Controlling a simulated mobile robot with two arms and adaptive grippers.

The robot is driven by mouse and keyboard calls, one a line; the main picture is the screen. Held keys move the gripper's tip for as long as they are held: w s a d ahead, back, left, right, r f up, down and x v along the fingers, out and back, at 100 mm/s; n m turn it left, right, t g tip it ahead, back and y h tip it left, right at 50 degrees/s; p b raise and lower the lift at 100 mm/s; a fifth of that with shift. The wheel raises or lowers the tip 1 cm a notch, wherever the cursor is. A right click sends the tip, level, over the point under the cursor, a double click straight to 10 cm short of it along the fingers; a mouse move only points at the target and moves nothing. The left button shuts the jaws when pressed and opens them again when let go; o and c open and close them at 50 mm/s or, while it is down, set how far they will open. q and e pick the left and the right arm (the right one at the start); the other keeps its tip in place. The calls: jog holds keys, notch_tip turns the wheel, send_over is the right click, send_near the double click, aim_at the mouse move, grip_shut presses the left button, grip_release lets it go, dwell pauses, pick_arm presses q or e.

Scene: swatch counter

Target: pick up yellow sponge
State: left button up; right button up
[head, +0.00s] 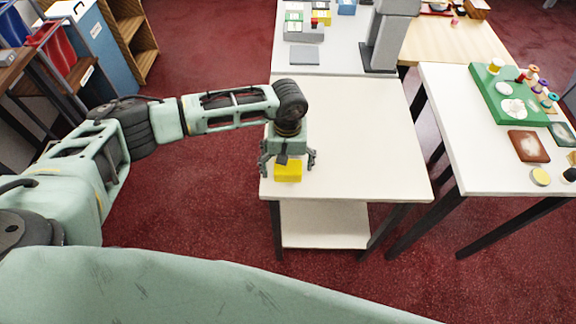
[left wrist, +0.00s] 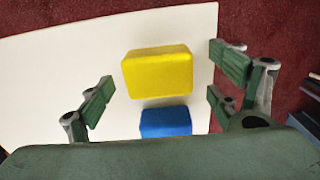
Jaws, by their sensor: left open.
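The yellow sponge (head: 288,172) is a small block on the white table (head: 365,140), near its front left corner. My left gripper (head: 288,165) is over it, pointing down, with its fingers spread to either side. In the left wrist view the yellow sponge (left wrist: 158,71) lies between and a little beyond the open fingers of my left gripper (left wrist: 160,90), with gaps on both sides. A blue block (left wrist: 166,122) lies close beside the sponge, nearer the palm. My right gripper is in neither view.
A grey post (head: 388,40) stands at the far end, on another counter (head: 335,62). A second table (head: 460,150) at the right carries a green tray (head: 487,100) and a brown dish (head: 529,146). Most of the white table is bare. Shelves stand at the left.

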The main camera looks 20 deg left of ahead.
pick_arm(q)
jog(key=shift+f, duration=0.45)
jog(key=shift+d+f, duration=0.1)
jog(key=shift+f, duration=0.15)
jog(key=c, duration=1)
jog(key=shift+r, duration=0.1)
jog(key=shift+w+r+b, duration=0.1)
jog(key=shift+r+b, duration=0.25)
jog(key=shift+r, duration=0.15)
notch_tip(320, 180, up, 2)
jog(key=shift+r+b, duration=0.15)
jog(key=shift+b, duration=0.5)
jog(key=w+r+b, duration=0.1)
jog(key=w+r, duration=0.1)
jog(key=w, duration=0.1)
jog(key=w+r+b, duration=0.2)
jog(key=w, duration=0.2)
jog(key=w+a+r+b, duration=0.1)
jog(key=w+r+b, duration=0.1)
jog(key=w, duration=0.1)
jog(key=shift+w+a+r, duration=0.1)
jog(key=shift+w+r, duration=0.1)
jog(key=shift+r, duration=0.15)
jog(key=shift+w+a+r, duration=0.1)
jog(key=shift+w+r, duration=0.35)
jog(key=shift+w, duration=0.05)
